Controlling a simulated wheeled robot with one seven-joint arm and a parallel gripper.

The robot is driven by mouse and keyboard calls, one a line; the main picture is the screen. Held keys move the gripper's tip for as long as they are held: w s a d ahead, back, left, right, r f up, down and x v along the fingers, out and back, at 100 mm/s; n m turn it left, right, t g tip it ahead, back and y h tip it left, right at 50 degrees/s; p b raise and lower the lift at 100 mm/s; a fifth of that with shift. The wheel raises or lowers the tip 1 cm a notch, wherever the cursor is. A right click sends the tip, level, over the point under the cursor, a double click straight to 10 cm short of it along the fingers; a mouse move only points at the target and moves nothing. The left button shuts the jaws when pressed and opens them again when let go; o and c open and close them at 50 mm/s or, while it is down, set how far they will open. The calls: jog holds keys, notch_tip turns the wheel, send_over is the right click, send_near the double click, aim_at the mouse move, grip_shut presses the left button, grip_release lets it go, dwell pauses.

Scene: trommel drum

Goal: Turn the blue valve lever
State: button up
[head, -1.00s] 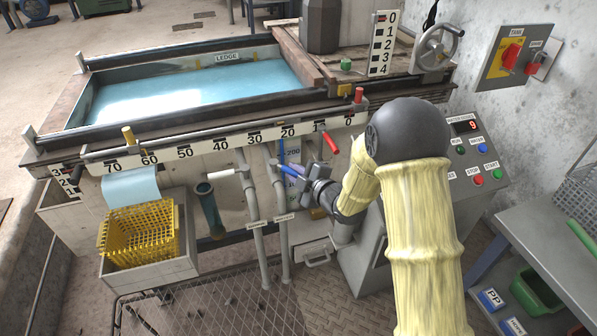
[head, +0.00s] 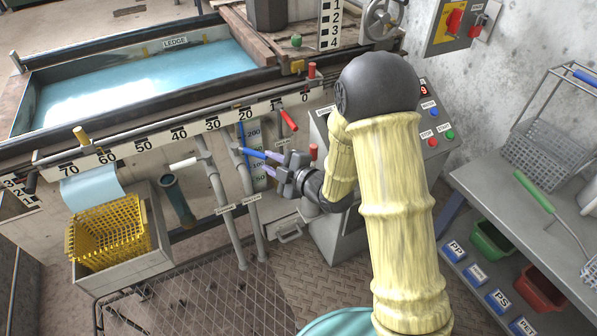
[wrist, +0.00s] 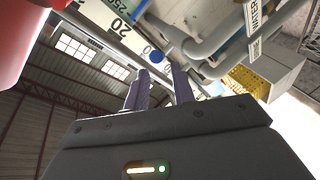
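The blue valve lever (head: 253,153) sticks out to the right from the top of a grey pipe below the number scale on the tank front. My gripper (head: 273,166) is at the lever's right end, with its fingers pointing left toward it. In the wrist view, the two fingers (wrist: 160,82) stand apart with a gap between them. The blue lever's end (wrist: 162,56) shows near and just beyond the fingertips, roughly in line with the gap. Whether a finger touches it I cannot tell.
A white lever (head: 184,163) is to the left on another pipe. A red lever (head: 289,120) is above right. A yellow basket (head: 105,230) stands at left. The control panel (head: 432,120) is behind my arm, and a grey bench (head: 500,215) is at right.

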jog(key=p+v, duration=0.3)
jog(key=v, duration=0.7)
jog(key=shift+s, duration=0.1)
jog(key=shift+c, duration=0.3)
